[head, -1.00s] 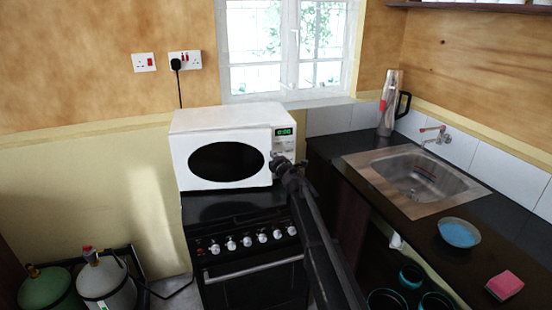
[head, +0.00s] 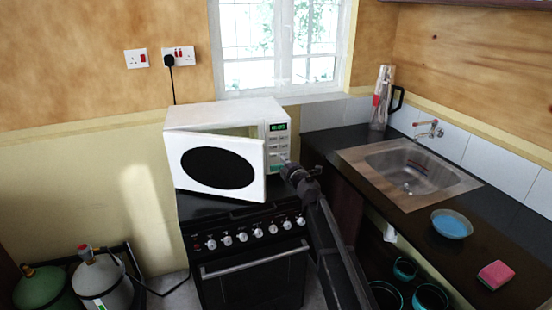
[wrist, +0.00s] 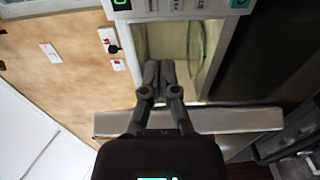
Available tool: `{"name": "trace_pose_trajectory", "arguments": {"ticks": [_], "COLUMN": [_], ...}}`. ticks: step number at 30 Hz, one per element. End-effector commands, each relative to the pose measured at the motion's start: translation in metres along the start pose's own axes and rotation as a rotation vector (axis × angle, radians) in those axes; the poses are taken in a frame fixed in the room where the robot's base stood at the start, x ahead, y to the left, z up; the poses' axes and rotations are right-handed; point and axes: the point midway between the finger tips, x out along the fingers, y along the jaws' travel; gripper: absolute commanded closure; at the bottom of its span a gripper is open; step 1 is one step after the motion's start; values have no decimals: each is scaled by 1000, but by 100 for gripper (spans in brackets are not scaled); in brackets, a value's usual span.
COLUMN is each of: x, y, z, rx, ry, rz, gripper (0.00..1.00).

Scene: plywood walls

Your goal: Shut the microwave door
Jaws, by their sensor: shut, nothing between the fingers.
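The white microwave (head: 225,112) stands on the black cooker. Its door (head: 250,147) is ajar, hinged at the left, with the free right edge swung out toward me. A strip of the cavity shows above the door. My gripper (head: 283,158) is shut and empty, just right of the door's free edge and in front of the control panel (head: 278,145). In the wrist view my gripper (wrist: 160,68) points at the open gap, with the door's edge (wrist: 200,122) crossing behind my fingers and a glass plate (wrist: 196,45) inside. Contact with the door cannot be told.
The cooker (head: 250,262) is below the microwave. A dark counter with a sink (head: 410,168), bowl (head: 452,224) and pink sponge (head: 496,274) runs along the right. Gas bottles (head: 103,278) stand on the floor at left. The space in front of the door's left part is clear.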

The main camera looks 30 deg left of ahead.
Motion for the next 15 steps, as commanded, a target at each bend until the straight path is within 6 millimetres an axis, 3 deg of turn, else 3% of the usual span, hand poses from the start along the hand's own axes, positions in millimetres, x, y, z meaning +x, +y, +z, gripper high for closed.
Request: {"name": "trace_pose_trajectory", "arguments": {"ticks": [6, 15], "x": [-22, -26], "y": [0, 0], "z": [12, 17], "rx": [0, 0], "ry": [0, -1], "rz": [0, 0], "gripper": [100, 100]}}
